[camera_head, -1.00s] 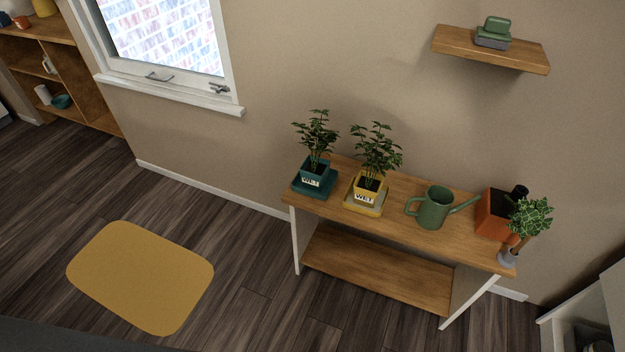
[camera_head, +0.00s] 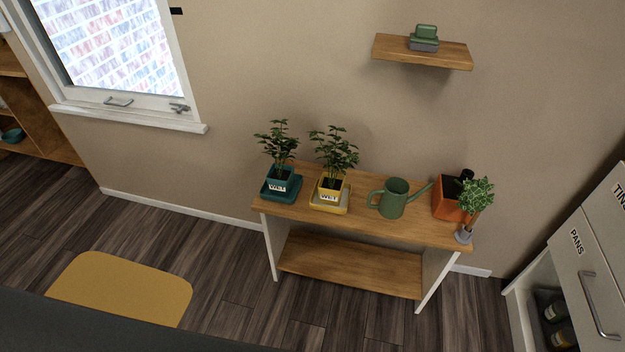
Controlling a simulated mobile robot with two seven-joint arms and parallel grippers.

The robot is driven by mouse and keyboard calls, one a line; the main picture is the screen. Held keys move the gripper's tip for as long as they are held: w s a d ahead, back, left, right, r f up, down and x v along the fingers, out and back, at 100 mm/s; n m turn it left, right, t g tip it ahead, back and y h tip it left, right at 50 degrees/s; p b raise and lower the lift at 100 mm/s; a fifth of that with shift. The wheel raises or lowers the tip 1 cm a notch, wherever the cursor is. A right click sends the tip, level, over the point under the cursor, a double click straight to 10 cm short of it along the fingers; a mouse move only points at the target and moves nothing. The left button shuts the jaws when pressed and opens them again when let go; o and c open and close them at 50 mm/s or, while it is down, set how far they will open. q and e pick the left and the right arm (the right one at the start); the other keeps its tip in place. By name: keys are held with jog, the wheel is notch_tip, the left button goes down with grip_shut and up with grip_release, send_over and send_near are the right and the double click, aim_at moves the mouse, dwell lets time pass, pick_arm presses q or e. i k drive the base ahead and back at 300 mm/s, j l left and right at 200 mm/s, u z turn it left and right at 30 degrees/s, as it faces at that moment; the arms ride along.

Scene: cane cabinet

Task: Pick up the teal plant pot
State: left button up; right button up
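The teal plant pot (camera_head: 280,181) holds a leafy green plant and has a white label with dark lettering. It stands upright on a teal saucer (camera_head: 270,194) at the left end of a wooden console table (camera_head: 372,222). A similar yellow pot (camera_head: 329,187) with a plant and label stands on a yellow saucer just to its right, apart from it. Neither of my grippers shows in the head view.
A green watering can (camera_head: 392,199), an orange box (camera_head: 447,203) and a small potted plant (camera_head: 477,199) stand further right on the table. A yellow mat (camera_head: 122,288) lies on the floor. A cabinet (camera_head: 585,265) labelled PANS stands at the right. Floor before the table is clear.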

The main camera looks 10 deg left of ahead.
aim_at(280, 178)
jog(key=i+j+z, duration=0.2)
jog(key=z, duration=0.3)
jog(key=i+j+z, duration=0.15)
jog(key=j+z, duration=0.3)
jog(key=i+j, duration=0.1)
jog(key=j, duration=0.25)
jog(key=i+j+z, duration=0.15)
jog(key=j, duration=0.55)
jog(key=i+j+z, duration=0.15)
jog(key=j, duration=0.25)
